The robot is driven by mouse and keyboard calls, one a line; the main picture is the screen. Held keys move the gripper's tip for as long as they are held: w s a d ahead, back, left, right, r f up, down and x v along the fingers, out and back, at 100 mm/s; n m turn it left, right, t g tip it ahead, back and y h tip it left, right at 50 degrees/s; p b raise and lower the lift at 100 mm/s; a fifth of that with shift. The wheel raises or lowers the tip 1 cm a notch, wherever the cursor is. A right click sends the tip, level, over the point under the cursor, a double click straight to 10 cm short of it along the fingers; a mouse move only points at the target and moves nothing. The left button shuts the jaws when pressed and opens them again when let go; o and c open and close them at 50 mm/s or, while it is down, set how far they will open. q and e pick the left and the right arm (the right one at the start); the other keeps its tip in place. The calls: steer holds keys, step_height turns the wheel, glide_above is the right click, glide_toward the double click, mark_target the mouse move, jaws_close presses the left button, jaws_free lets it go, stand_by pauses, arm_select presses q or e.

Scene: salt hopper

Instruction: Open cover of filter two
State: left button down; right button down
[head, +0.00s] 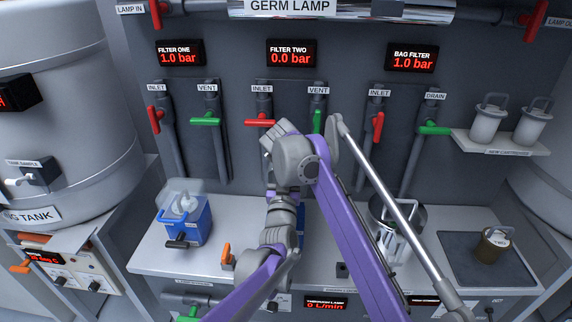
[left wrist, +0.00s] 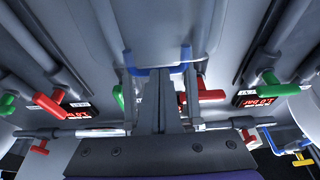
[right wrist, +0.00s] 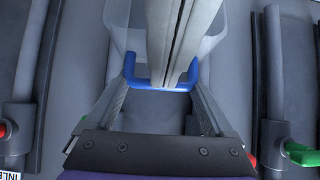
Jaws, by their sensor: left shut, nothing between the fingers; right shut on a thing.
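Filter two's red display (head: 291,58) reads 0.0 bar. Its red inlet handle (head: 259,122) lies crosswise and its green vent handle (head: 317,121) stands upright. Its housing is mostly hidden behind my purple arms in the head view; a sliver of blue (head: 302,213) shows. In the right wrist view a blue U-shaped handle (right wrist: 138,85) sits by a clear cover (right wrist: 208,52), with my right gripper (right wrist: 165,88) shut on it. My left gripper (left wrist: 170,75) is shut and empty, its fingers close to the blue handle (left wrist: 133,70). I cannot tell whether they touch it.
Filter one (head: 184,215), blue with a clear cover, stands left on the bench. A steel pot (head: 416,212) stands right of my arms. A brown canister (head: 493,243) sits on a dark panel at the right. Spare cartridges (head: 486,120) stand on a shelf. The front right bench is fairly clear.

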arm_select(q)
steer(key=shift+w, duration=0.75)
steer(key=shift+r, duration=0.1)
arm_select(e)
jaws_free()
arm_select(q)
steer(key=shift+s, duration=0.15)
